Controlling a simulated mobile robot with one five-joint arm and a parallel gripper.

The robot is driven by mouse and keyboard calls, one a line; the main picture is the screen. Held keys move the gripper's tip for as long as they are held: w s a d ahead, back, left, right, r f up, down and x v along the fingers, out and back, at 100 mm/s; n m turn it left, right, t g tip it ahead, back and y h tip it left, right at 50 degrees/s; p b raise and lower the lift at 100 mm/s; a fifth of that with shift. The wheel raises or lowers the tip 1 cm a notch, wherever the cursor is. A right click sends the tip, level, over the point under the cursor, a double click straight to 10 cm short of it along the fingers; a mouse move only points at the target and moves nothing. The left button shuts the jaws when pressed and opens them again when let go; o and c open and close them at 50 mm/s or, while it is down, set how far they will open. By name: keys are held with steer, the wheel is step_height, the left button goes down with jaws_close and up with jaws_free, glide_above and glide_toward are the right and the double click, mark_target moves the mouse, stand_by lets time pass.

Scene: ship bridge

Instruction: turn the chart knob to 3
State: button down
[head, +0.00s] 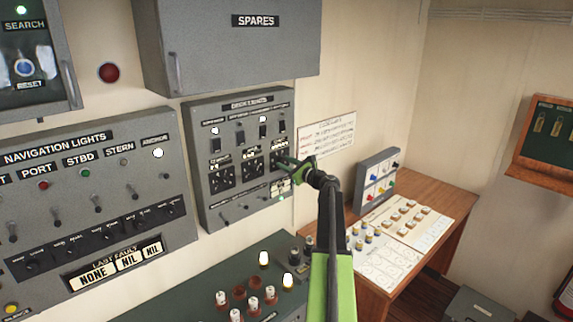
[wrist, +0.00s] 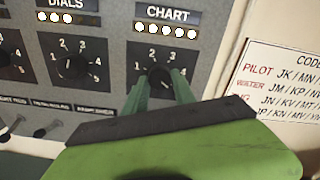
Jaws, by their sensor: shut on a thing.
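The chart knob (wrist: 160,76) is a small dark knob on a black square dial plate under the CHART label, with a row of several lit dots between label and dial. Numbers around the dial run from 1 at the left over the top to 4 at the right. My gripper (wrist: 161,80) is shut on the knob, one green finger on each side. The fingers cover the lower part of the dial, and I cannot tell which number the knob points to. In the head view my gripper (head: 284,164) reaches the right side of the dimmer panel (head: 207,190).
The DIALS knob (wrist: 72,66) is just left of the chart knob. Small toggle switches (wrist: 45,129) lie below. A code sheet (wrist: 280,90) hangs on the wall at the right. A grey SPARES cabinet (head: 230,50) overhangs the panel, and a green console (head: 200,280) stands below.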

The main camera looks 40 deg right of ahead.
steer(key=shift+n, duration=0.3)
steer(key=n, duration=0.4)
steer(key=shift+n, duration=0.4)
steer(key=n, duration=0.4)
steer(key=shift+r+n, duration=0.1)
steer(key=shift+n, duration=0.2)
steer(key=n, duration=0.4)
steer(key=shift+n, duration=0.3)
steer(key=n, duration=0.4)
steer(key=shift+n, duration=0.4)
steer(key=c, duration=1)
jaws_free()
steer(key=shift+c, duration=0.2)
